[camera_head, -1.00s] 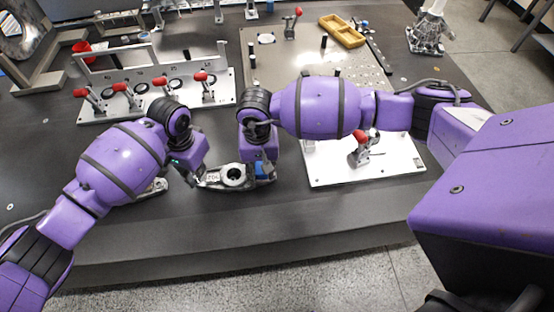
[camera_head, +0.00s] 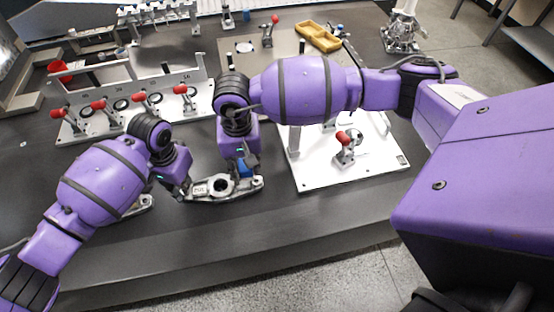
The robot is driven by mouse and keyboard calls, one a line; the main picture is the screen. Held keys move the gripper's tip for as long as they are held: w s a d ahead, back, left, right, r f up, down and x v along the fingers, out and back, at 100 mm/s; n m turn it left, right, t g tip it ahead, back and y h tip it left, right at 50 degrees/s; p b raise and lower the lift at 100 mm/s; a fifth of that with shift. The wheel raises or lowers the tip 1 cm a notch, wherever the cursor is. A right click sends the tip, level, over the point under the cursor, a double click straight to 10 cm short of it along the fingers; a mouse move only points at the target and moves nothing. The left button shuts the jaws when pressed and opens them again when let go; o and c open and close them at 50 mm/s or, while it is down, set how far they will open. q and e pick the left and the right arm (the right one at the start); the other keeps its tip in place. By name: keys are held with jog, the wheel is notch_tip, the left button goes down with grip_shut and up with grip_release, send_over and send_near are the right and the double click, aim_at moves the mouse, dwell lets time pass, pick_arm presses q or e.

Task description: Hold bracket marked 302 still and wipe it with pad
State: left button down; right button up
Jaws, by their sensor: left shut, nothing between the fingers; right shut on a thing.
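The grey metal bracket (camera_head: 222,187) lies on the dark table, with a round hole in its middle and a light label at its left end. The label's digits are too small to read surely. My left gripper (camera_head: 182,194) is shut and empty, its fingertips at the bracket's left end; I cannot tell whether they touch it. My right gripper (camera_head: 243,168) is shut on the blue pad (camera_head: 245,170), over the bracket's right part. The fingers partly hide the pad, and contact with the bracket is unclear.
Another metal part (camera_head: 140,204) lies partly behind my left arm. A white plate with a red-handled clamp (camera_head: 310,180) stands to the right. A fixture with several red clamps (camera_head: 75,133) stands at the back left, and a yellow tray (camera_head: 318,37) at the back. The table's front strip is clear.

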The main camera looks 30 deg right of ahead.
pick_arm(q)
jog(key=shift+s+f, duration=0.15)
jog(key=shift+f, duration=0.1)
pick_arm(e)
jog(key=shift+w+r, duration=0.1)
